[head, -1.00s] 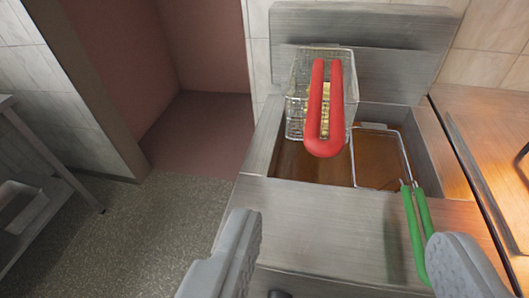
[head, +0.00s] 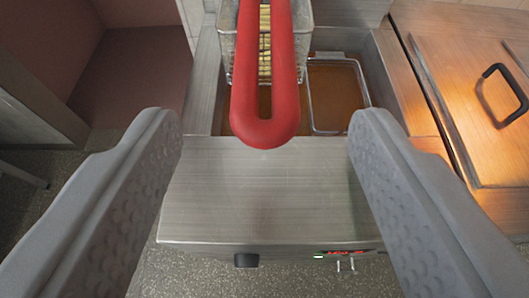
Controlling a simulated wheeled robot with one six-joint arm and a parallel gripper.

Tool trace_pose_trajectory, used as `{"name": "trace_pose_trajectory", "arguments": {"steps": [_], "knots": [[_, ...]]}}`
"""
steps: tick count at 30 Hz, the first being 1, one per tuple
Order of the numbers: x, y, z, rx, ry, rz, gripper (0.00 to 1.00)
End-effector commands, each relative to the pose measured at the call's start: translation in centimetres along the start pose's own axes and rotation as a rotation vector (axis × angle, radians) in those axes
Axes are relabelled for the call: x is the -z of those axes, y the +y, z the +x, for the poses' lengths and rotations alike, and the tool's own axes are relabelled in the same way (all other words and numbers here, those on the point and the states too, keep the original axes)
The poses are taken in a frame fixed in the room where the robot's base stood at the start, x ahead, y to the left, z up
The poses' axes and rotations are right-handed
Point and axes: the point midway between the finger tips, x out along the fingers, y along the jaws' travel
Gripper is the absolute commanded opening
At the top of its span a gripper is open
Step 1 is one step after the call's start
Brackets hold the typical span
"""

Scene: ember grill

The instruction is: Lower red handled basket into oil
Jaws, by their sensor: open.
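The red handle (head: 265,125) of the basket points towards me at the top centre, between the lines of my two fingers and just beyond their tips. The wire basket (head: 243,60) behind it holds pale yellow pieces, and its far part is cut off by the frame's top. It sits high at the left of the fryer; whether it touches the oil cannot be told. Brown oil (head: 333,92) shows in the right side of the fryer, inside a second wire basket's frame (head: 309,100). My gripper (head: 266,120) is open, with nothing between its fingers.
The steel fryer front (head: 255,195) lies below the handle, with a black knob (head: 246,260) and small lit controls. A wooden-coloured lid (head: 470,110) with a black handle (head: 503,93) is on the right. Floor and a reddish recess (head: 145,75) lie to the left.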

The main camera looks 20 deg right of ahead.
Motion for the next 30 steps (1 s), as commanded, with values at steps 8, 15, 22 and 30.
{"name": "trace_pose_trajectory", "arguments": {"steps": [8,15,22,30], "knots": [[-0.1,0.0,4.6,0.0,-0.001,0.001,0.57],[-0.1,0.0,7.5,0.0,-0.001,0.001,0.57],[0.0,0.0,8.5,0.0,0.001,0.0,0.57],[0.0,0.0,8.6,0.0,0.001,0.0,0.55]]}}
